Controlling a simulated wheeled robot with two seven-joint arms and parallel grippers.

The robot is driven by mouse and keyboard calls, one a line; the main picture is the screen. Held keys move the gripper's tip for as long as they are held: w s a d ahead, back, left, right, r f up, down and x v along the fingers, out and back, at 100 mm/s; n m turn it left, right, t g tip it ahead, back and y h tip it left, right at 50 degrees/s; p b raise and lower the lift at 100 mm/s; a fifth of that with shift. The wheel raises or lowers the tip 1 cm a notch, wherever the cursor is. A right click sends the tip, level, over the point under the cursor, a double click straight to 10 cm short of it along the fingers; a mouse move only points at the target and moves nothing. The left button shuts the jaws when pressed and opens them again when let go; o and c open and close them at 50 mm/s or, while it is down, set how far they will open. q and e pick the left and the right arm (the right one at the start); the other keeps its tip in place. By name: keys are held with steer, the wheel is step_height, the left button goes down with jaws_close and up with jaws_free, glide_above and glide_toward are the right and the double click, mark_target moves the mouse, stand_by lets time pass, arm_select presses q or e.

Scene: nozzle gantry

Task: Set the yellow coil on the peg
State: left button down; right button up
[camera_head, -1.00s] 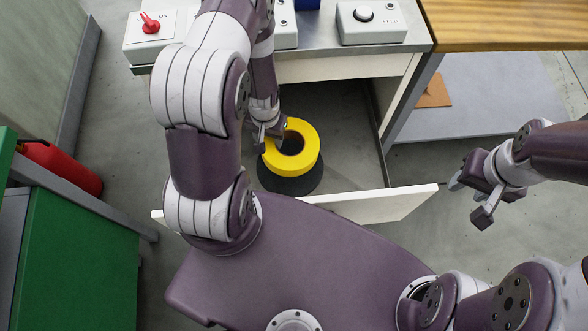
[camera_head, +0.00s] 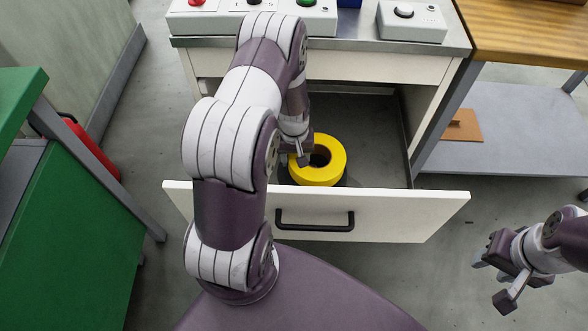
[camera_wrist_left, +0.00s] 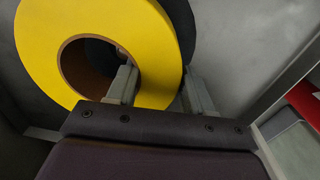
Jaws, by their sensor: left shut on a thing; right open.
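The yellow coil (camera_head: 327,172) is a thick ring with a brown inner wall, inside the open white drawer (camera_head: 400,213). It lies over a dark round base, most of which it hides. My left gripper (camera_head: 303,157) is shut on the coil's ring wall. In the left wrist view one finger of the gripper (camera_wrist_left: 158,92) is in the hole of the coil (camera_wrist_left: 50,30) and the other is outside its rim. I cannot tell whether the coil touches the dark base. My right gripper (camera_head: 493,276) is open and empty, right of the drawer. No peg is clearly visible.
The drawer's front panel with a black handle (camera_head: 315,222) stands between my body and the coil. Control boxes (camera_head: 410,20) stand on the bench above. A green cabinet (camera_head: 75,220) is at the left. A wooden table (camera_head: 525,40) with a grey lower shelf (camera_head: 510,115) is at the right.

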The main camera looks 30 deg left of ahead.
arm_select(q)
steer(key=shift+a+f, duration=0.25)
steer(key=shift+a, duration=0.15)
steer(key=shift+f, duration=0.4)
step_height(320, 180, down, 3)
steer(key=shift+f+b, duration=0.1)
steer(key=shift+b, duration=0.9)
